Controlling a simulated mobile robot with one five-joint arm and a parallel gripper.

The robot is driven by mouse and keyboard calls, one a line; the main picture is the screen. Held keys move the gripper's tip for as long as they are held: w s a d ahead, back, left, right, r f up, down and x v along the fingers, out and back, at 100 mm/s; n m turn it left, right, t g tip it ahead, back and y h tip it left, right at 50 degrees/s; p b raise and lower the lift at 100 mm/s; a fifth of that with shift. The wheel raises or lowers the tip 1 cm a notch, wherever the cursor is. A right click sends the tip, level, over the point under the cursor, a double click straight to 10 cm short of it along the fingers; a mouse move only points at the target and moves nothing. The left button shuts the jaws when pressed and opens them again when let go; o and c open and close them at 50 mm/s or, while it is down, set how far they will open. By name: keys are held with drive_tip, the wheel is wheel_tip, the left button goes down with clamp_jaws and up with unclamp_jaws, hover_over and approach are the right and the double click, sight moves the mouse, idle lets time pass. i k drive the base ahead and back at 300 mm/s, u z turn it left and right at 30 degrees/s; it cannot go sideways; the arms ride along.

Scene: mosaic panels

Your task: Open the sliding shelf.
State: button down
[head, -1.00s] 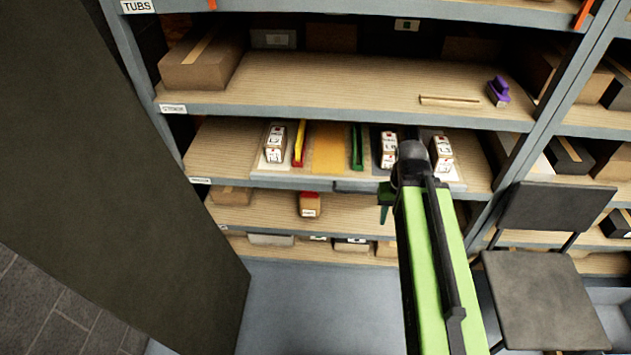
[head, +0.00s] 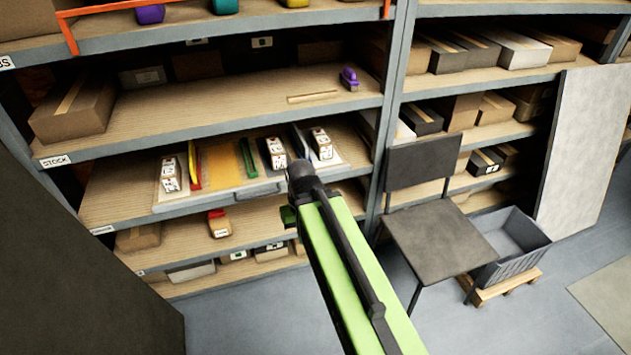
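The sliding shelf (head: 226,199) is a flat pale tray on the middle board of the left rack. Its front lies about at the board's front edge. A grey handle (head: 257,189) shows on its front. It carries white label-faced boxes (head: 170,174), a red-yellow item (head: 194,165), a green item (head: 248,158) and a yellow patch (head: 222,165). My gripper (head: 289,215) shows as a small dark green part just right of the handle, below the black wrist. Whether the gripper touches the handle, or is open, I cannot tell.
A dark panel (head: 80,270) stands at the left front. A dark chair (head: 437,222) stands right of my arm, close to the rack. A grey crate (head: 508,243) on a pallet is further right. Boards with boxes lie above and below the tray. Floor shows below the rack.

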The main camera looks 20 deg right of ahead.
sight(234, 164)
drive_tip(key=u, duration=0.25)
drive_tip(key=i, duration=1)
drive_tip(key=z, duration=0.25)
